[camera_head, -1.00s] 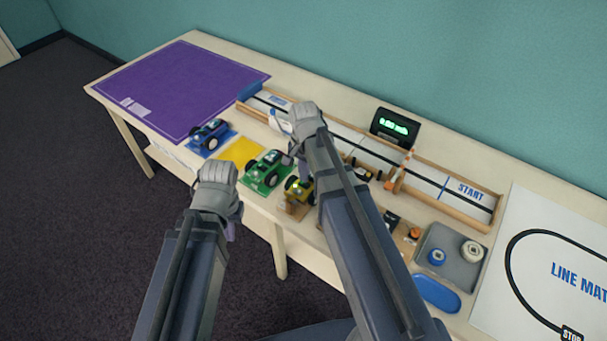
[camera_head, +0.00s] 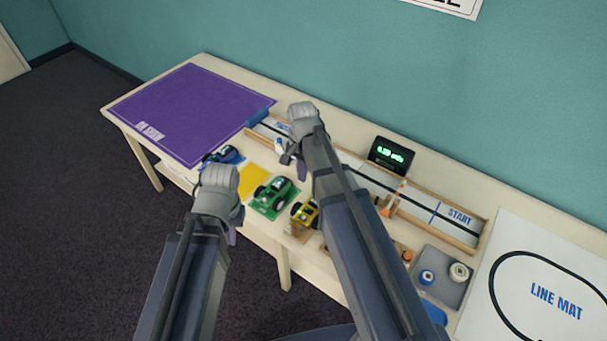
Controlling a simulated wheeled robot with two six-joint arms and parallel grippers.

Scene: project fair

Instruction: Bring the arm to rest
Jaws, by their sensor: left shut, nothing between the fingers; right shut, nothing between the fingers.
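My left gripper (camera_head: 230,232) is at the end of the arm on the left, low in front of the table's front edge. It is shut and empty, and its fingers are mostly hidden behind the wrist. My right gripper (camera_head: 300,166) is at the end of the other arm, above the table between the track and the toy cars. It is shut with nothing in it. Both arms are mine and reach up from the bottom of the head view.
The table holds a purple mat (camera_head: 190,105), a blue car (camera_head: 222,156), a green car (camera_head: 275,194), a yellow car (camera_head: 305,212), a wooden-sided track (camera_head: 400,205), a display (camera_head: 391,155), a grey tray (camera_head: 445,285) and a line mat (camera_head: 545,285). Dark floor is clear at left.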

